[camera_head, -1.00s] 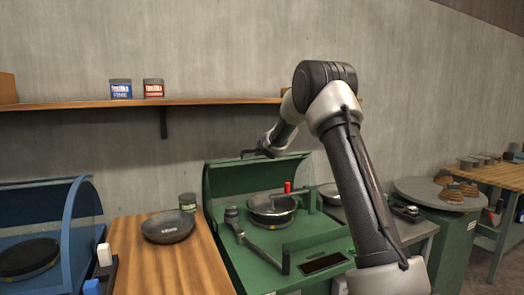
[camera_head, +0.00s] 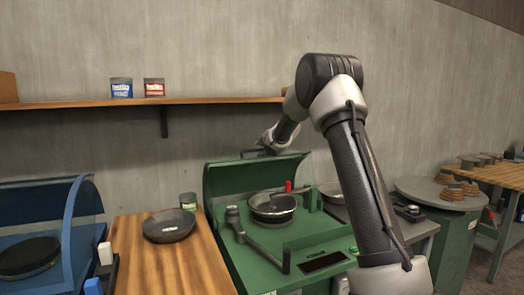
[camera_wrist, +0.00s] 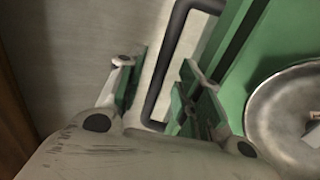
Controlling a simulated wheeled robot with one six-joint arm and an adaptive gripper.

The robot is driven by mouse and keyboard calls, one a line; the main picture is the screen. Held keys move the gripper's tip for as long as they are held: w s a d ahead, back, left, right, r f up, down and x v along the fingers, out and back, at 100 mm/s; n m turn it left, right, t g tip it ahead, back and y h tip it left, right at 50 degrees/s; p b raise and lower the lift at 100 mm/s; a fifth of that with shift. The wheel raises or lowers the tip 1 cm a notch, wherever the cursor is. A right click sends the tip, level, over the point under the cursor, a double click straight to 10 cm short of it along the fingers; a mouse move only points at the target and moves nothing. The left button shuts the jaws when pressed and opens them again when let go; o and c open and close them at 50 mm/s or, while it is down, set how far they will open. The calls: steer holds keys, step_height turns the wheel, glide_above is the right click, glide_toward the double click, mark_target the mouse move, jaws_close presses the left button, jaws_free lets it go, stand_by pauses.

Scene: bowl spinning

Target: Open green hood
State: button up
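The green hood (camera_head: 235,178) of the green machine stands raised at the back of the machine, and its front is open. Its dark handle bar runs along the top edge and shows in the wrist view (camera_wrist: 168,62). My gripper (camera_head: 264,147) is at this handle, above the hood. In the wrist view my gripper's fingers (camera_wrist: 158,88) are spread apart, with the bar between them and gaps visible. A metal bowl (camera_head: 272,207) sits inside the machine under the hood; part of a round metal bowl also shows in the wrist view (camera_wrist: 270,110).
A blue hooded machine (camera_head: 70,225) is at far left. A wall shelf (camera_head: 210,103) with two cans runs behind. A round grey table (camera_head: 420,190) stands right.

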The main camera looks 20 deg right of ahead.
steer(key=v, duration=1)
steer(key=shift+s+r, duration=0.2)
